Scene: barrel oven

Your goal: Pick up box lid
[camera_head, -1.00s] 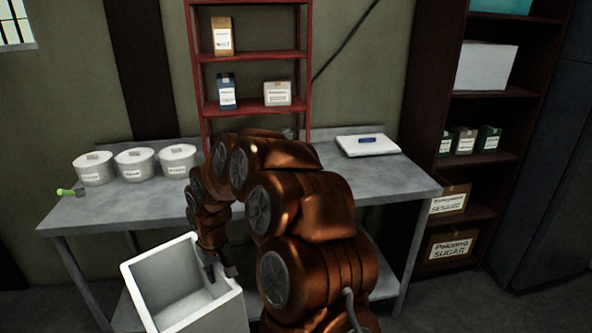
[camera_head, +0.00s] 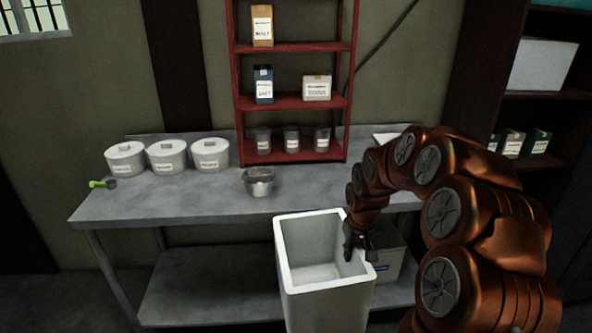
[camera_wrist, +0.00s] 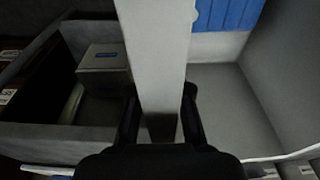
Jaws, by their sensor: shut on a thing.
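A tall open white box (camera_head: 325,292) is in front of the table in the head view, with no lid on its top. My gripper (camera_head: 358,243) is at the right part of its rim. In the wrist view my gripper (camera_wrist: 160,112) has one finger on each side of the box's white wall (camera_wrist: 155,50) and is shut on it. A flat white object (camera_head: 384,137), possibly the lid, lies at the back right of the tabletop, mostly hidden behind my arm. The bottom of the box is out of view.
The metal table (camera_head: 215,200) carries white tubs (camera_head: 166,156), a green-handled scoop (camera_head: 103,184) and a metal pot (camera_head: 259,181). A red shelf (camera_head: 290,103) stands behind it. A smaller white box (camera_head: 387,264) is on the lower shelf. The table's front left is clear.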

